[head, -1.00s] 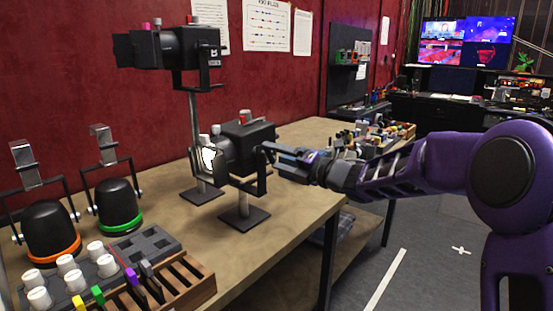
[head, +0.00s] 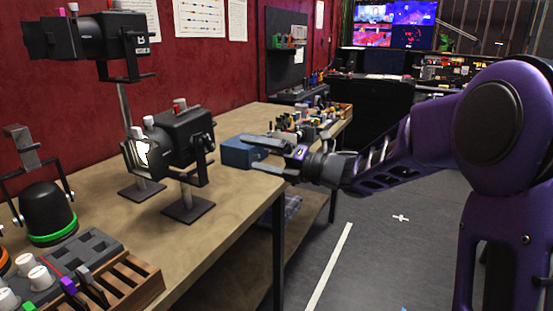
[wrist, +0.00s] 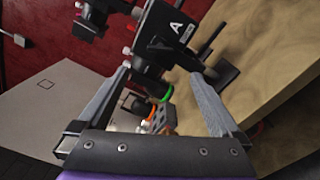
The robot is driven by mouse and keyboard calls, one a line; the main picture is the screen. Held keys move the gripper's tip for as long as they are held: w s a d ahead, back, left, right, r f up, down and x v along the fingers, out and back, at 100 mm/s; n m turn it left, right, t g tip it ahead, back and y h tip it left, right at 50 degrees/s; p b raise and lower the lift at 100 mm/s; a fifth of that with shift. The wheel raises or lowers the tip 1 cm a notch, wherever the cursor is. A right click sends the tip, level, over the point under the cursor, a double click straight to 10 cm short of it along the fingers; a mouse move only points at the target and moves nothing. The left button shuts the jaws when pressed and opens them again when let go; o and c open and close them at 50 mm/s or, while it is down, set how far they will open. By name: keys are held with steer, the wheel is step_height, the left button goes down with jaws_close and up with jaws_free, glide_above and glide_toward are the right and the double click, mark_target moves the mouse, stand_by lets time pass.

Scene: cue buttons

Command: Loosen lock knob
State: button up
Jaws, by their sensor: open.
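The smaller black spotlight (head: 182,135) stands on a square-based stand on the wooden table, held in a yoke. I cannot tell which knob is the lock knob. My gripper (head: 248,153) is open and empty, to the right of the spotlight and apart from it. In the wrist view, a black lamp housing marked "A" (wrist: 176,28) lies beyond and between my open fingers (wrist: 160,76).
A larger spotlight (head: 80,38) stands on a pole behind. Black domes and a wooden rack (head: 135,290) are at the left front. Small parts crowd the table's far end. Open floor (head: 370,260) lies right of the table.

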steer(key=shift+v, duration=2.5)
